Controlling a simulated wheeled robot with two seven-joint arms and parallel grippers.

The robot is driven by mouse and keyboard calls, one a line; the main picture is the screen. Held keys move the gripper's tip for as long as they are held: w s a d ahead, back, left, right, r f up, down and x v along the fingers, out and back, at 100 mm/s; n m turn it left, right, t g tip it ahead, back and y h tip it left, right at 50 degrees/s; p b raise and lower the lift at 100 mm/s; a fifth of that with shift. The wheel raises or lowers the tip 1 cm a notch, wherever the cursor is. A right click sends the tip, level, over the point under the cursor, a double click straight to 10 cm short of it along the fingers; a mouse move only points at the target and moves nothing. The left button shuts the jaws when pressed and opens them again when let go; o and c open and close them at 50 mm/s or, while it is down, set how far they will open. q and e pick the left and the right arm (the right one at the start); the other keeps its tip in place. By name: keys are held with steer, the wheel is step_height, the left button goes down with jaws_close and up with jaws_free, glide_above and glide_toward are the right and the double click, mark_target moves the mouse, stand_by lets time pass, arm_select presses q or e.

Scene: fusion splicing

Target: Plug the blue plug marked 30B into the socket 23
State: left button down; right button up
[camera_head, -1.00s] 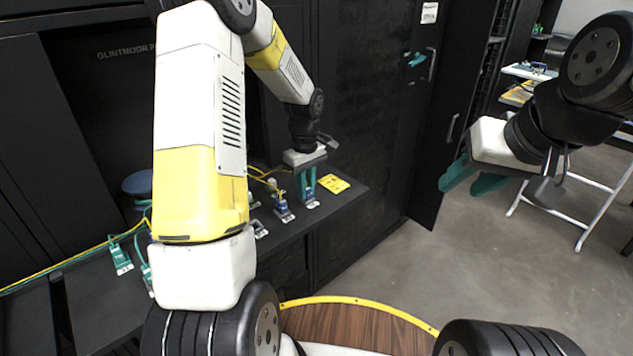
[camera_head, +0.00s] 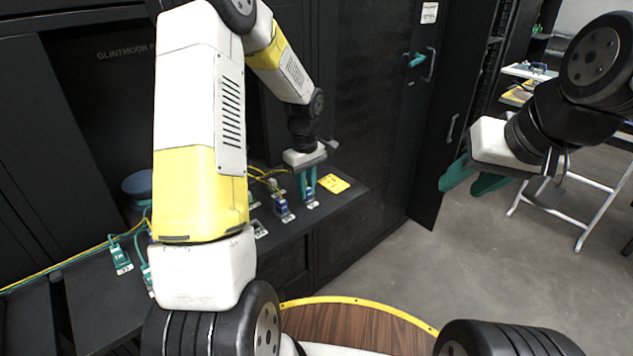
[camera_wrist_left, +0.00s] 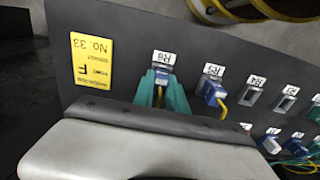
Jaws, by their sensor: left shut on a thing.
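My left gripper (camera_head: 309,186) is over the right end of the dark shelf panel, its teal fingers pointing down. It is shut on a blue plug (camera_head: 310,194), which sits low at a labelled socket position; I cannot tell how deep it is seated. In the left wrist view the plug (camera_wrist_left: 161,76) shows between the fingers (camera_wrist_left: 163,92), right below a white label. A yellow cable runs back from it. The plug's marking is hidden, and I cannot make out a label reading 23. My right gripper (camera_head: 472,179) is open and empty in the air at the right.
Another blue plug (camera_wrist_left: 215,92) with a yellow cable sits in the neighbouring position. Empty sockets (camera_wrist_left: 252,97) follow beside it. A yellow tag (camera_wrist_left: 93,60) lies at the panel's end. Green plugs (camera_head: 121,259) stand at the left of the shelf. A black cabinet rises behind.

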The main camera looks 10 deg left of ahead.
arm_select(q)
steer(key=shift+r, duration=3)
